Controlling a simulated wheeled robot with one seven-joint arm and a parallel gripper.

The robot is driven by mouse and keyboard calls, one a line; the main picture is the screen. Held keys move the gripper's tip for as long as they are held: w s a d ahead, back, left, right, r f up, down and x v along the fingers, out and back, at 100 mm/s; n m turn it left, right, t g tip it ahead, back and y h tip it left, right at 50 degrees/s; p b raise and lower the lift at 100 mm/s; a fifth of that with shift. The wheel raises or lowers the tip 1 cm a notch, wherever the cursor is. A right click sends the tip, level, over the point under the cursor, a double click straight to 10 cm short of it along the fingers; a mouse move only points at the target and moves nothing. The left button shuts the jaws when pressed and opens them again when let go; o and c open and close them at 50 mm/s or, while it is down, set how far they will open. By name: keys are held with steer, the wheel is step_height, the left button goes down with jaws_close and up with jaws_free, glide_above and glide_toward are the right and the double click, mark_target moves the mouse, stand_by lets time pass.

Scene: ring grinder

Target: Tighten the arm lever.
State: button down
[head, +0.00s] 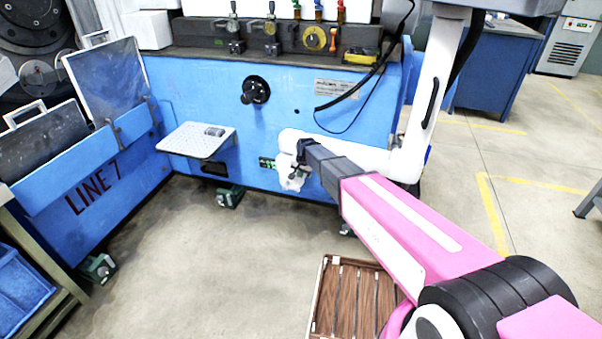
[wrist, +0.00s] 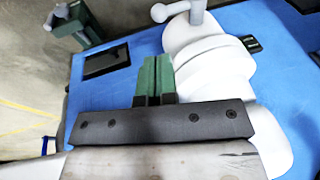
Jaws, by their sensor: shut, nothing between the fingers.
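The arm lever (wrist: 180,10) is a pale grey handle with a rounded knob, at the top edge of the wrist view. It stands out from the white, rounded joint (wrist: 205,55) of the jointed arm. In the head view the white arm (head: 368,158) runs along the front of the blue machine, and its joint (head: 290,178) is partly covered by my dark wrist. My gripper (wrist: 157,62) has green fingers that are together and empty. In the wrist view they point toward the lever side, beside the white joint and apart from the lever.
The blue machine (head: 290,100) stands close behind the joint. A small perforated shelf (head: 190,146) and a black knob (head: 255,90) stick out to the left. A slatted wooden pallet (head: 350,295) lies on the floor below my arm.

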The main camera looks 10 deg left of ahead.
mark_target(299, 190)
steer(key=x, duration=1)
steer(key=shift+f, duration=0.15)
steer(key=shift+s+d+f+y, duration=0.1)
steer(key=shift+d+f+y, duration=0.15)
steer(key=shift+f+y, duration=0.35)
steer(key=shift+d+f+y, duration=0.2)
steer(key=shift+f+y, duration=0.35)
steer(key=shift+y, duration=0.65)
steer(key=a+f+m+t+y, duration=0.1)
steer(key=a+f+y, duration=0.3)
steer(key=f+y, duration=0.4)
steer(key=shift+w+a+f+m+t+y, duration=0.3)
steer(key=shift+t+y, duration=0.5)
steer(key=shift+y, duration=1)
steer(key=shift+r, duration=0.1)
